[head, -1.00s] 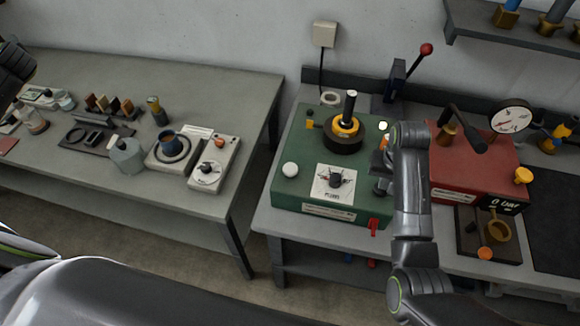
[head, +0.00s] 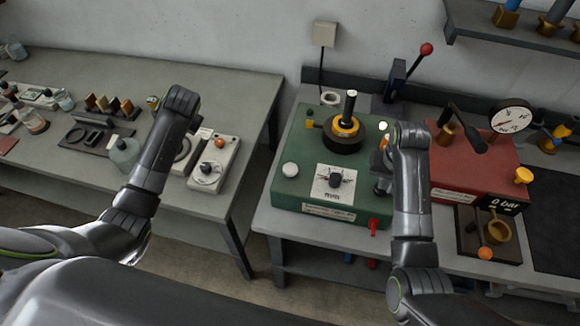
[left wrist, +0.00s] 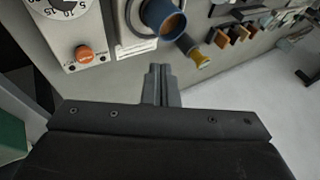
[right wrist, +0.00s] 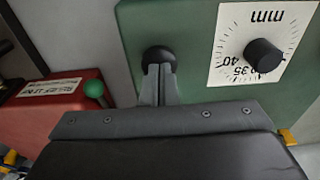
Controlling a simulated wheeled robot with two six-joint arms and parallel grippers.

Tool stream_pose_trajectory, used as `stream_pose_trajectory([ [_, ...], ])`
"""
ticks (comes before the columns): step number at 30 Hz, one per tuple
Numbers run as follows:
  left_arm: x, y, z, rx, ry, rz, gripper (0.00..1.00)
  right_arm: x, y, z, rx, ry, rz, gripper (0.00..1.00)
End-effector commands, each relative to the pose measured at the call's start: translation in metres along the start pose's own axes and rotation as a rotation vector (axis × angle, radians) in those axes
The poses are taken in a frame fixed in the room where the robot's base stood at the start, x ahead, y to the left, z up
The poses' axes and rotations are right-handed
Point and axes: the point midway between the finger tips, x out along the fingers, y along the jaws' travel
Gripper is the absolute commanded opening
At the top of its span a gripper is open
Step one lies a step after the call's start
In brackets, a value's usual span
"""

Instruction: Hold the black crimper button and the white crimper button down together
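The green crimper box (head: 300,205) stands on the right bench. Its white button (head: 290,169) is at the left of its top, uncovered, with no gripper near it. The black button (right wrist: 158,56) is beside the dial in the right wrist view; my arm mostly hides it in the head view. My right gripper (right wrist: 158,72) is shut and empty, its tips overlapping the near edge of the black button; I cannot tell whether they touch or press it. My left gripper (left wrist: 160,72) is shut and empty over the left bench; in the head view my own arm hides its fingers.
The dial plate (head: 333,183) lies between the buttons, and a black post (head: 349,104) rises behind. A red box (head: 477,167) stands to the right. The left bench holds a white timer (head: 213,166) and several bottles. A gap separates the benches.

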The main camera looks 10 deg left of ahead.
Motion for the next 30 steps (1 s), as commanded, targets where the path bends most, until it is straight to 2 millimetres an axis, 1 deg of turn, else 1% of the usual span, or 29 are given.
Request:
stream_pose_trajectory([
  [1, -0.010, 0.027, -0.005, -0.013, 0.000, 0.048, 0.00, 0.000, 0.000, 0.000, 0.000, 0.000, 0.000, 0.00],
  [2, -0.016, 0.041, -0.006, -0.022, -0.003, 0.072, 0.00, 0.000, 0.000, 0.000, 0.000, 0.000, 0.000, 0.00],
  [3, -0.025, 0.059, -0.008, -0.032, -0.009, 0.103, 0.00, 0.000, 0.000, 0.000, 0.000, 0.000, 0.000, 0.00],
  [5, -0.038, 0.085, -0.011, -0.046, -0.018, 0.151, 0.00, 0.000, 0.000, 0.000, 0.000, 0.000, 0.000, 0.00],
  [6, -0.048, 0.102, -0.013, -0.055, -0.024, 0.184, 0.00, 0.000, 0.000, 0.000, 0.000, 0.000, 0.000, 0.00],
  [8, -0.065, 0.127, -0.015, -0.068, -0.033, 0.232, 0.00, 0.000, 0.000, 0.000, 0.000, -0.001, 0.000, 0.00],
  [9, -0.076, 0.142, -0.017, -0.076, -0.038, 0.264, 0.00, 0.000, 0.000, 0.000, 0.000, 0.000, 0.000, 0.00],
  [11, -0.094, 0.165, -0.018, -0.087, -0.050, 0.312, 0.00, 0.000, 0.000, 0.000, 0.000, 0.000, 0.000, 0.00],
  [12, -0.106, 0.179, -0.019, -0.094, -0.057, 0.343, 0.00, 0.000, 0.000, 0.000, 0.000, 0.000, 0.001, 0.00],
  [15, -0.136, 0.209, -0.020, -0.106, -0.075, 0.413, 0.00, 0.000, 0.000, 0.000, 0.000, -0.001, 0.001, 0.00],
  [19, -0.168, 0.237, -0.021, -0.118, -0.096, 0.483, 0.00, 0.001, 0.000, 0.000, 0.000, -0.001, 0.001, 0.00],
  [21, -0.180, 0.247, -0.020, -0.121, -0.103, 0.509, 0.00, 0.001, 0.000, 0.000, 0.000, -0.001, 0.001, 0.00],
  [24, -0.191, 0.255, -0.020, -0.124, -0.113, 0.531, 0.00, 0.001, 0.001, 0.000, 0.000, -0.001, 0.001, 0.00],
  [27, -0.193, 0.259, -0.019, -0.126, -0.117, 0.540, 0.00, 0.001, 0.001, 0.000, 0.000, -0.001, 0.001, 0.00],
  [30, -0.187, 0.263, -0.018, -0.125, -0.119, 0.540, 0.00, 0.001, 0.000, 0.000, 0.000, -0.001, 0.001, 0.00],
])
